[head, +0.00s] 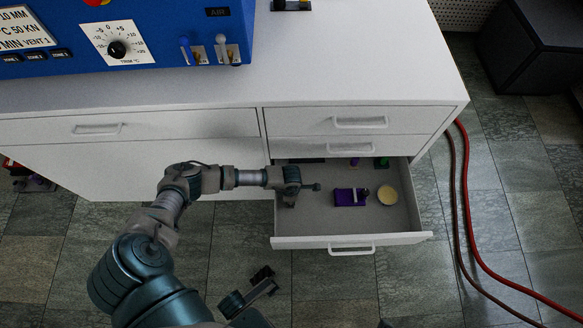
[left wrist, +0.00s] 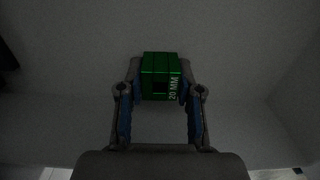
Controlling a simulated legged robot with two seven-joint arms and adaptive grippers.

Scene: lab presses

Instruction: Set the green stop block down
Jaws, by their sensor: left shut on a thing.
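My left gripper (head: 289,200) is inside the open bottom drawer (head: 405,239), at its left side. In the left wrist view, the gripper (left wrist: 160,96) is shut on the green stop block (left wrist: 159,68), with a blue-padded finger on each side. White lettering on the block reads "20 MM". The block hangs in front of a plain grey surface; I cannot tell whether it touches the drawer floor. In the head view my wrist hides the block. A dark part of mine at the bottom, which looks like my right gripper (head: 264,283), is over the tiled floor; its jaws are unclear.
In the drawer, a purple block (head: 350,197) and a round cream item (head: 387,195) lie right of my left gripper. Small green things (head: 382,162) sit at the drawer's back. A blue press (head: 150,35) stands on the white bench (head: 330,60). A red hose (head: 478,240) runs on the right.

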